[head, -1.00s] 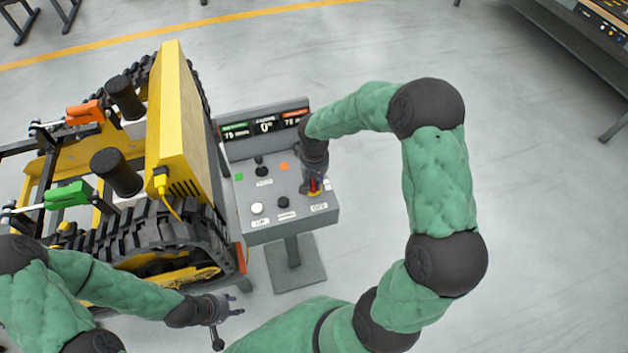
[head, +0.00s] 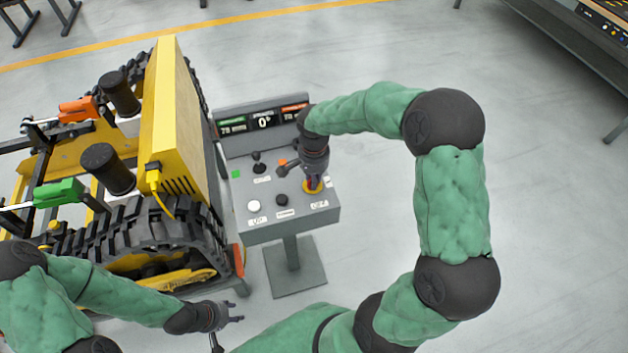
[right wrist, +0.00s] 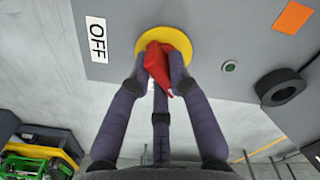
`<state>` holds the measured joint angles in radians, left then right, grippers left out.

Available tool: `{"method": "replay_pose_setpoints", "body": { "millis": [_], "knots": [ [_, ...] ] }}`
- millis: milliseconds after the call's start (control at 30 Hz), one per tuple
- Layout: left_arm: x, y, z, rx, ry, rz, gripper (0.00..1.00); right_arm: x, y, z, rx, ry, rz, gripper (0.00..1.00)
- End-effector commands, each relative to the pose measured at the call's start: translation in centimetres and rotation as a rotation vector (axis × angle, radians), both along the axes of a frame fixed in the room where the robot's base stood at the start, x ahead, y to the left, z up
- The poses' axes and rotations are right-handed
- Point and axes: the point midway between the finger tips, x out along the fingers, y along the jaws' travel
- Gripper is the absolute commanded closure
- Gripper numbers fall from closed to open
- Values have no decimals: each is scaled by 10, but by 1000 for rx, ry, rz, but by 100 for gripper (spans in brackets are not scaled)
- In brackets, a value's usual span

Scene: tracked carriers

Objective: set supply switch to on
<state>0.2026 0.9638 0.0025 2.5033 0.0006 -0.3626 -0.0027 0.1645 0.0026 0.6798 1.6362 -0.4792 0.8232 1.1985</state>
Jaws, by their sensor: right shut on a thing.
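The supply switch is a red handle (right wrist: 157,62) on a yellow round plate (right wrist: 178,42), seen in the right wrist view beside a white OFF label (right wrist: 97,40). In the head view the yellow plate (head: 312,187) is at the right of the grey control console (head: 290,226). My right gripper (right wrist: 158,78) is shut on the red handle, its fingers on both sides of it. In the head view the right gripper (head: 313,180) mostly hides the handle. My left gripper (head: 238,311) is open and empty, low in the head view, apart from the console.
The console has a display (head: 264,122), a black knob (head: 282,200) and a white button (head: 254,206). A yellow tracked carrier (head: 176,110) stands close to its left. A small green light (right wrist: 229,67) is near the plate. Open floor lies to the right.

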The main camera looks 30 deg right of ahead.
Motion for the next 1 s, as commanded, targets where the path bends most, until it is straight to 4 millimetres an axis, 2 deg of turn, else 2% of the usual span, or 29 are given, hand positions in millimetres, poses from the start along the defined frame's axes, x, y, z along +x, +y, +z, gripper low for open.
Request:
{"method": "replay_pose_setpoints", "body": {
  "millis": [600, 1000],
  "knots": [
    [0, 0, -24, 0, 0, 0, 60, 0, 2, 0, 1, -2, -551, 100],
    [0, 0, -29, 0, 0, 0, 60, 0, 3, 0, 1, -2, -742, 100]
  ]
}}
